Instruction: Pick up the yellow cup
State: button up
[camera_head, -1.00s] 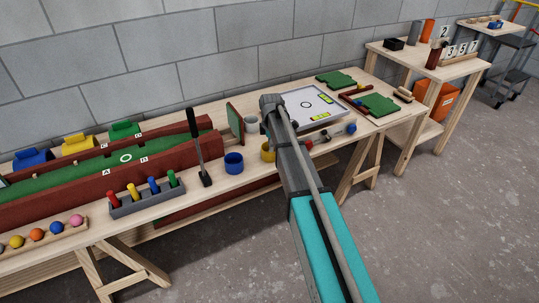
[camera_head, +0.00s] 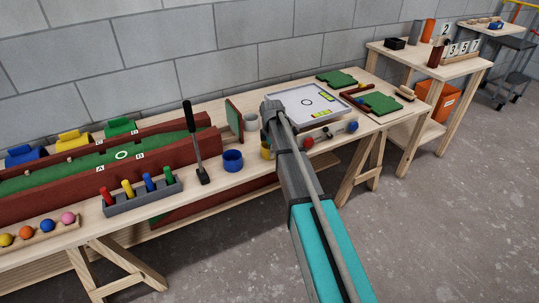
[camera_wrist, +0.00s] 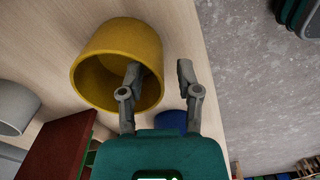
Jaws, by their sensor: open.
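The yellow cup (camera_head: 265,151) stands on the wooden bench, mostly covered by my arm in the head view. In the wrist view the yellow cup (camera_wrist: 118,38) is close, with its open mouth facing the camera. My gripper (camera_wrist: 159,72) is open at the cup's right side. Its left finger overlaps the cup's mouth, and its right finger is just outside the right wall, so that wall shows between them. Whether the left finger is inside the cup or only in front of it, I cannot tell. The fingertips are hidden in the head view.
A blue cup (camera_head: 233,160) stands left of the yellow one, and a grey cup (camera_head: 251,122) behind it. A black-handled upright tool (camera_head: 196,145) and a rack of coloured pegs (camera_head: 144,197) are further left. A white game board (camera_head: 306,103) lies behind my arm. The bench's front edge is close.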

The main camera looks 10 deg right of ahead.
dwell(0.6)
grip_shut()
